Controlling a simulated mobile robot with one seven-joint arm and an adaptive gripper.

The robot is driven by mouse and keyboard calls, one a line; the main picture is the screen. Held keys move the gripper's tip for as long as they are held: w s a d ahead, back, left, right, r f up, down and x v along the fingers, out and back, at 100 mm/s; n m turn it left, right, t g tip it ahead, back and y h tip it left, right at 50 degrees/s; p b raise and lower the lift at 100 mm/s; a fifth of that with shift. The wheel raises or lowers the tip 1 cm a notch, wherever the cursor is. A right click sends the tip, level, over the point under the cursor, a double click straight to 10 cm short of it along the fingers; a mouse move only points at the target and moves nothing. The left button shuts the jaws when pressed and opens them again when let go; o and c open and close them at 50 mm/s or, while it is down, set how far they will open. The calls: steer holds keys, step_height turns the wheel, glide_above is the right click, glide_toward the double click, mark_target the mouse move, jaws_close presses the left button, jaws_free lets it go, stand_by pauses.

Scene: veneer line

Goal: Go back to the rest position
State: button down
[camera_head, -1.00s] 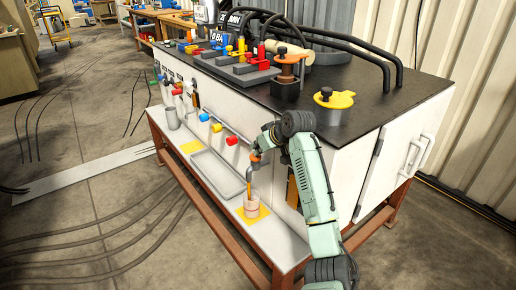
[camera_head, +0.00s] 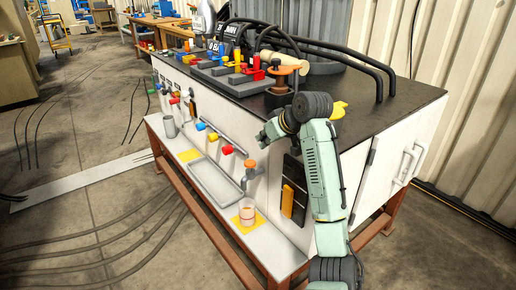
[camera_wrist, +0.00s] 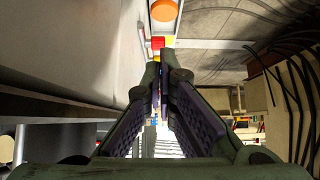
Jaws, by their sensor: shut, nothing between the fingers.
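My arm reaches up in front of the white cabinet (camera_head: 360,190), its end bent to the left by the cabinet's top edge. My gripper (camera_head: 262,137) is small and partly hidden by the wrist in the head view. In the wrist view my gripper (camera_wrist: 160,78) has its fingers together, with nothing held between them. It is apart from and above the orange-topped tap (camera_head: 249,170) on the cabinet front.
A grey tray (camera_head: 213,182) and a grey beaker (camera_head: 170,127) stand on the low shelf (camera_head: 277,256). Coloured handles (camera_head: 213,136) stick out from the front. Cables lie on the floor at left.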

steer(key=shift+v, duration=0.75)
